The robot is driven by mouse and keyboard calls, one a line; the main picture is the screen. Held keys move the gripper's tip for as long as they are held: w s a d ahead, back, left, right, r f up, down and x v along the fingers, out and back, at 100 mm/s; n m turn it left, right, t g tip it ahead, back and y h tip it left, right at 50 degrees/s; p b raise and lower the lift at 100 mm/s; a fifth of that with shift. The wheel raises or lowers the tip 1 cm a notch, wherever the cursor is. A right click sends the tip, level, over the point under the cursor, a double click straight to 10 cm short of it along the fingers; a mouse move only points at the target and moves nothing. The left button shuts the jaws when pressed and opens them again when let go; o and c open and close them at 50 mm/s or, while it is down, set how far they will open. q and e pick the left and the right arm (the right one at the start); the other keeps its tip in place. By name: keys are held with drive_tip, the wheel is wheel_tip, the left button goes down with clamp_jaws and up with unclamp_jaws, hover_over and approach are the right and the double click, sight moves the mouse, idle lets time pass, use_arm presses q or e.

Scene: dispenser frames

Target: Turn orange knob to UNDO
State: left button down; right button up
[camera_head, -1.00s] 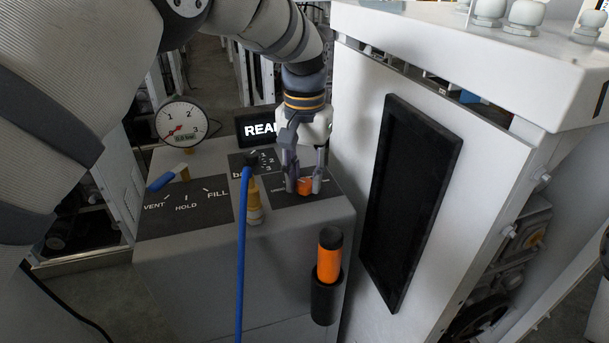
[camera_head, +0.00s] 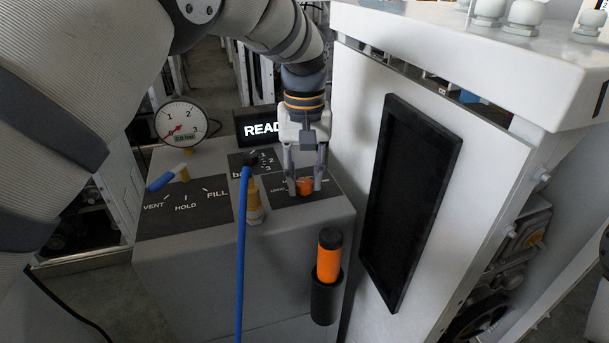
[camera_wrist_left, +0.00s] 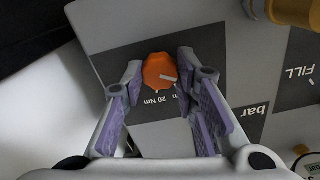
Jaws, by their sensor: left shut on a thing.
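The orange knob (camera_head: 305,186) sits on a dark label panel at the right of the grey console's top. My left gripper (camera_head: 305,187) points down over it and is shut on it, one finger on each side. In the left wrist view the knob (camera_wrist_left: 156,70) lies between the fingertips (camera_wrist_left: 159,73). Its white pointer mark points right and slightly down in that view. My right gripper is not in view.
A lit display (camera_head: 258,124) stands behind, partly hidden by my gripper. A blue hose (camera_head: 241,255) hangs over the console front. A blue lever (camera_head: 166,179), a gauge (camera_head: 182,123) and an orange-handled tool (camera_head: 329,260) are nearby. A white cabinet (camera_head: 360,110) rises close on the right.

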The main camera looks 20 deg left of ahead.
sight(304, 183)
use_arm(q)
drive_tip(key=c, duration=1.3)
unclamp_jaws()
wheel_tip(304, 183, up, 12)
drive_tip(key=shift+r, duration=0.1)
